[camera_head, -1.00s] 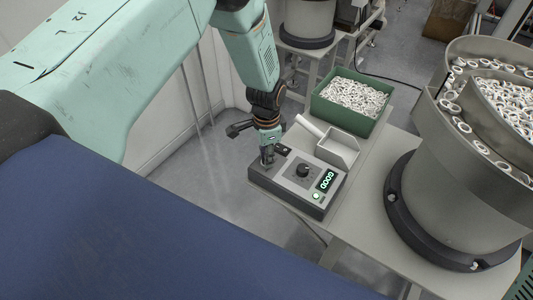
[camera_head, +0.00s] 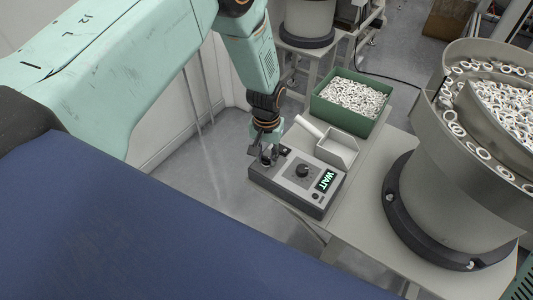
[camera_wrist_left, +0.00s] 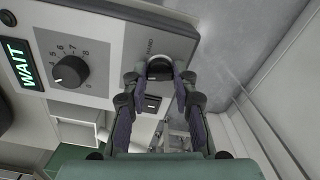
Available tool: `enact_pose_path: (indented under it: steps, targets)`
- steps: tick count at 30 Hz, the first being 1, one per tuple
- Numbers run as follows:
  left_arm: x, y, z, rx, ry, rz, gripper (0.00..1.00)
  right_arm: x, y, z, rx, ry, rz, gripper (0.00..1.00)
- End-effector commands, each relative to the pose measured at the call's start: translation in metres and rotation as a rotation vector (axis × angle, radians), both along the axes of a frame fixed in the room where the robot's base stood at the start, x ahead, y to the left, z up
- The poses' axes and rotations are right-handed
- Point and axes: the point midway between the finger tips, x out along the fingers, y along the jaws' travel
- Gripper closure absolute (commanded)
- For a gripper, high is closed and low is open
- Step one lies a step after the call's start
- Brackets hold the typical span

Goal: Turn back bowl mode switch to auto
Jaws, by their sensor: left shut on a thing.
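The bowl control box (camera_head: 291,184) is a grey panel with a black dial and a display (camera_head: 326,180) reading WAIT. The mode switch (camera_wrist_left: 159,67) is a round dark knob near the end of the panel in the left wrist view. A label beside it reads about "HAND"; the AUTO mark is not legible. My left gripper (camera_head: 266,154) is at the box's left end, its fingers (camera_wrist_left: 159,80) on either side of the switch, shut on it. The switch's exact pointing is hard to tell. My right gripper is not in view.
A numbered dial (camera_wrist_left: 70,72) sits beside the switch. A green bin (camera_head: 317,105) of white rings and a grey scoop (camera_head: 338,150) stand behind the box. A large bowl feeder (camera_head: 440,215) with rings stands right. Floor is open left of the box.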

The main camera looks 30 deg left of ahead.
Motion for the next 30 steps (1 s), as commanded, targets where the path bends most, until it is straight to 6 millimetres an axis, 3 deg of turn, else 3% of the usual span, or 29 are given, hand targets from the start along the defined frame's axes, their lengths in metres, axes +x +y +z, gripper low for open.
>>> enact_pose_path:
  steps: [15,30]
  targets:
    - [-0.0007,-0.0001,-0.0002,0.001,0.002,0.399,1.0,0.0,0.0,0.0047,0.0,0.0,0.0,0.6]
    - [-0.0009,-0.0001,-0.0006,0.001,0.002,0.522,1.0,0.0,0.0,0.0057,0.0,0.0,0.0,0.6]
